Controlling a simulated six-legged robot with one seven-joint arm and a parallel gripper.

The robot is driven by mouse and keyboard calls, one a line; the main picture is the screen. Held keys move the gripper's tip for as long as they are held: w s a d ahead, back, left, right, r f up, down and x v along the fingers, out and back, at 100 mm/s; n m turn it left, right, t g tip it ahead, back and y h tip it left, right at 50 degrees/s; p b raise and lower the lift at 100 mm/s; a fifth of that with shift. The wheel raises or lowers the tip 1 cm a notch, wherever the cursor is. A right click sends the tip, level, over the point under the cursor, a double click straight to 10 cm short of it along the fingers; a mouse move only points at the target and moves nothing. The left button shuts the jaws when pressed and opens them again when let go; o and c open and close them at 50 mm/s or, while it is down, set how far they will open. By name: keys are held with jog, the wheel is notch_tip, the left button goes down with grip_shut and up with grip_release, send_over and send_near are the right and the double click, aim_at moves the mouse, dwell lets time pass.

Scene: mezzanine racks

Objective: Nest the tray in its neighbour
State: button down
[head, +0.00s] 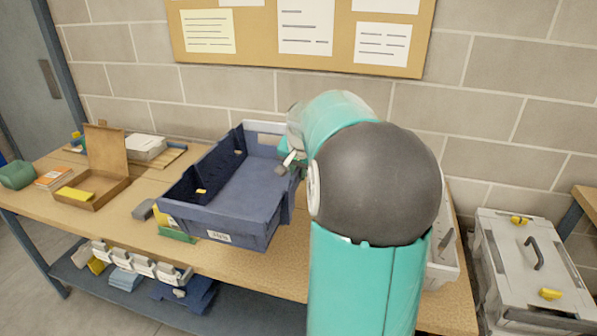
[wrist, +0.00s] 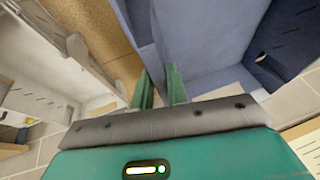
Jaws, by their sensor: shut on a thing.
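A blue tray (head: 232,224) with a white label on its front wall is in the middle of the head view, over the bench. It looks slightly tilted, and I cannot tell whether it is clear of the bench. My gripper (head: 290,160) is shut on its right side wall; the arm partly hides the grip. In the wrist view the green fingers (wrist: 159,88) pinch the wall of the blue tray (wrist: 205,45). A pale grey tray (head: 441,270) is at the right end of the bench, mostly hidden behind my arm.
An open cardboard box (head: 103,183) with a yellow item stands left on the wooden bench (head: 135,220). A green and yellow item (head: 177,234) is by the blue tray's left front corner. A grey lidded case (head: 530,265) is right of the bench. A block wall stands behind.

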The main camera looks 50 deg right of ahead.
jog(key=s+d, duration=0.9)
jog(key=shift+s, duration=0.2)
dwell(0.5)
jog(key=shift+d, duration=0.1)
jog(key=s+d, duration=0.9)
jog(key=shift+s, duration=0.2)
dwell(0.5)
jog(key=shift+s, duration=0.1)
jog(key=s+d, duration=0.8)
jog(key=s, duration=0.1)
jog(key=shift+d, duration=0.4)
jog(key=shift+s, duration=0.1)
dwell(0.4)
jog(key=s+d, duration=0.5)
jog(key=shift+s+d, duration=0.2)
jog(key=shift+s, duration=0.05)
dwell(0.5)
